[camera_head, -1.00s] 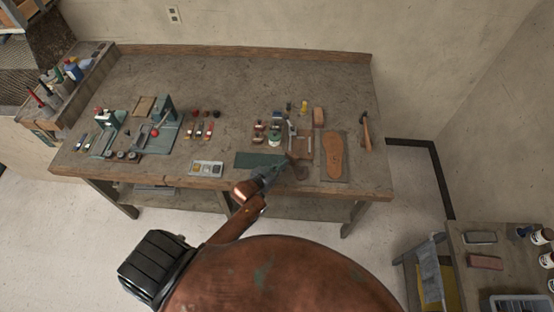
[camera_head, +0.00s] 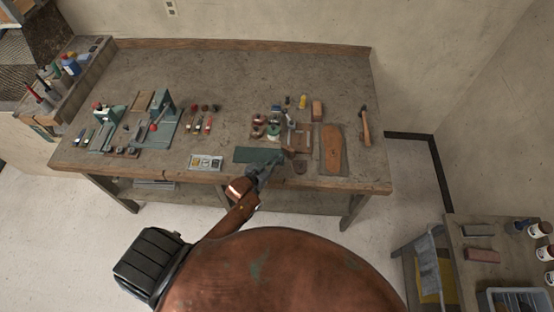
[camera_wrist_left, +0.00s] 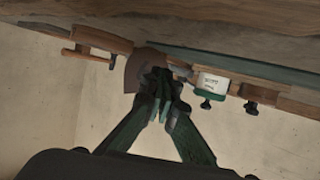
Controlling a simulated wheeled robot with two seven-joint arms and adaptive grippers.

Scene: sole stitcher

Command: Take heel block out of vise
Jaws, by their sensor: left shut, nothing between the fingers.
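My left gripper (camera_head: 278,160) reaches over the front of the workbench, beside the green mat. In the left wrist view its dark green fingers (camera_wrist_left: 160,97) are together, with nothing seen between them. A grey-blue metal tool, perhaps the vise (camera_head: 289,118), stands behind the gripper. A brown block (camera_head: 302,137) is beside it; I cannot tell whether this is the heel block or whether it is clamped. A curved brown piece (camera_wrist_left: 138,66) shows just behind the fingers in the wrist view. My right gripper is not in view.
The workbench (camera_head: 240,80) has free room at the back. A green-white spool (camera_wrist_left: 211,84) is close in the wrist view. A teal press (camera_head: 165,108) stands left.

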